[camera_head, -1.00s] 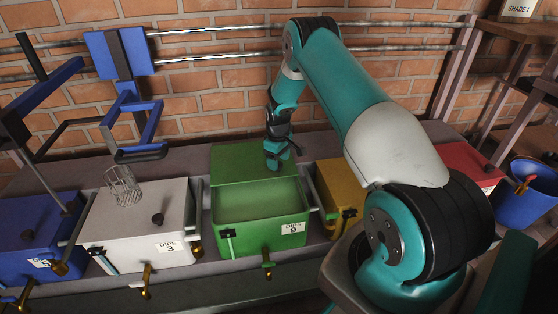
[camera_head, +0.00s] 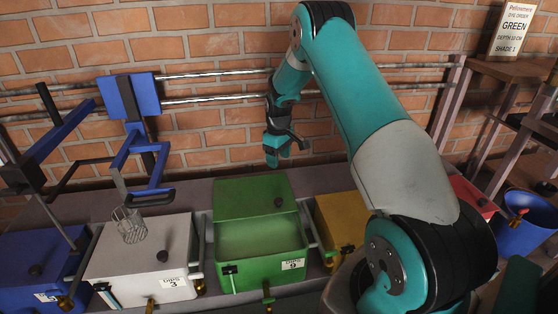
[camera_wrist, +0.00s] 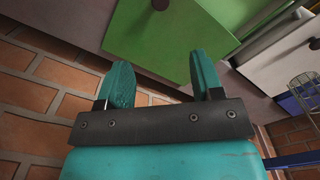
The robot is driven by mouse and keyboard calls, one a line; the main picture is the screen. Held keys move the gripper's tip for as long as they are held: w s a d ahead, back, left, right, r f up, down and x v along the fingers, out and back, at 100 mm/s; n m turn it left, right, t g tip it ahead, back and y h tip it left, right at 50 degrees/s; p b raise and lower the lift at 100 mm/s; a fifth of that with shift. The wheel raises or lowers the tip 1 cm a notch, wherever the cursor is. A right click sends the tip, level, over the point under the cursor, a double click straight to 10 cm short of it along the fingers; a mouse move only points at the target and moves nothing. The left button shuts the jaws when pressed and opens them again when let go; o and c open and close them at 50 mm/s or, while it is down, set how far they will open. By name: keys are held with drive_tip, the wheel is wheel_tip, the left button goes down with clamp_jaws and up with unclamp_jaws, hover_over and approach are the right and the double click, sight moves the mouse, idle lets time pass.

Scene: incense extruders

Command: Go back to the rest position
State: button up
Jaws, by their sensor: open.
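My teal gripper (camera_head: 272,152) hangs fingers down above the back of the green box (camera_head: 303,236), close to the brick wall. In the wrist view its two fingers (camera_wrist: 163,82) stand apart with nothing between them. The green box's lid is slid back, leaving its front part uncovered, and a dark knob (camera_head: 279,202) shows on the lid. The gripper is apart from the lid and knob. My arm reaches from the right side toward the wall, with its elbow raised high.
A blue hanger frame (camera_head: 128,97) hangs from wall rails. A yellow box (camera_head: 340,222), red box (camera_head: 472,196) and blue bucket (camera_head: 525,222) lie right.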

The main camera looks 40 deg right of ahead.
idle(0.4)
drive_tip(key=s+a+r+n+t+y, duration=0.1)
drive_tip(key=s+a+r, duration=0.4)
drive_tip(key=a+r, duration=0.6)
drive_tip(key=s+a+r+n+y, duration=0.1)
drive_tip(key=s+a+r, duration=0.45)
drive_tip(key=a, duration=0.85)
drive_tip(key=s+a+r+n+y, duration=0.1)
drive_tip(key=s+a+r, duration=0.1)
drive_tip(key=s+a, duration=0.35)
drive_tip(key=s+a+r+n+g, duration=0.1)
drive_tip(key=s+a+r, duration=0.1)
drive_tip(key=s, duration=0.6)
drive_tip(key=s+a+r+n+y, duration=0.1)
drive_tip(key=s+a+r, duration=0.25)
drive_tip(key=s, duration=0.35)
wheel_tip(320, 180, up, 34)
drive_tip(key=p, duration=3.5)
drive_tip(key=shift+a+m, duration=0.25)
drive_tip(key=shift+m, duration=0.05)
drive_tip(key=shift+s+r, duration=0.1)
